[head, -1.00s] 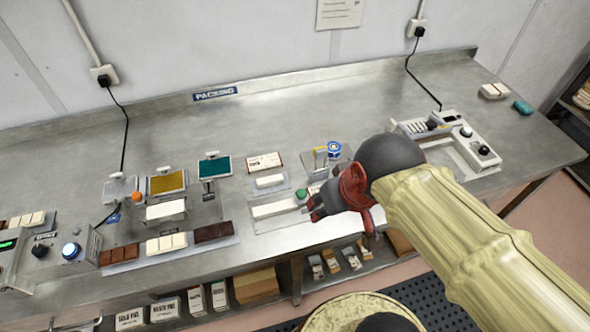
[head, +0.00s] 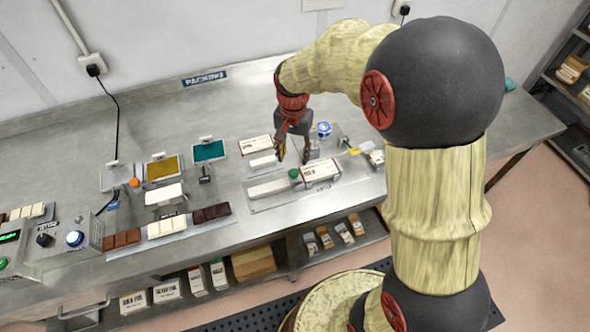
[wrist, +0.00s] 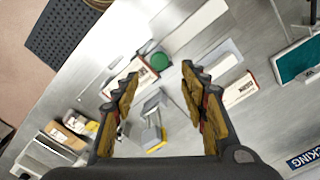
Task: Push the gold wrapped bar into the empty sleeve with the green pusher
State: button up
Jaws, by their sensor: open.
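The green pusher knob (head: 293,174) sits at the right end of a long white block (head: 268,187) on a metal plate. It also shows in the wrist view (wrist: 160,61). A white and brown printed sleeve (head: 320,170) lies on the plate just right of the knob; I cannot see whether it is empty. My gripper (head: 293,152) is open and empty, pointing down above and behind the knob. In the wrist view its fingers (wrist: 147,82) are spread, with the knob beyond the tips and a grey block with a yellow end (wrist: 152,115) between them. I cannot pick out the gold wrapped bar.
A second printed box (head: 256,145) and a white bar (head: 262,162) lie behind the plate. A blue roll (head: 323,130) stands close to my gripper. Gold (head: 163,168) and teal (head: 209,150) trays stand left.

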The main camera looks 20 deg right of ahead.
aim_at(294, 171)
jog(key=shift+s+m, duration=0.15)
jog(key=shift+m, duration=0.25)
jog(key=shift+f, duration=0.4)
notch_tip(294, 171, down, 7)
jog(key=shift+b, duration=0.7)
jog(key=shift+c, duration=0.3)
grip_shut()
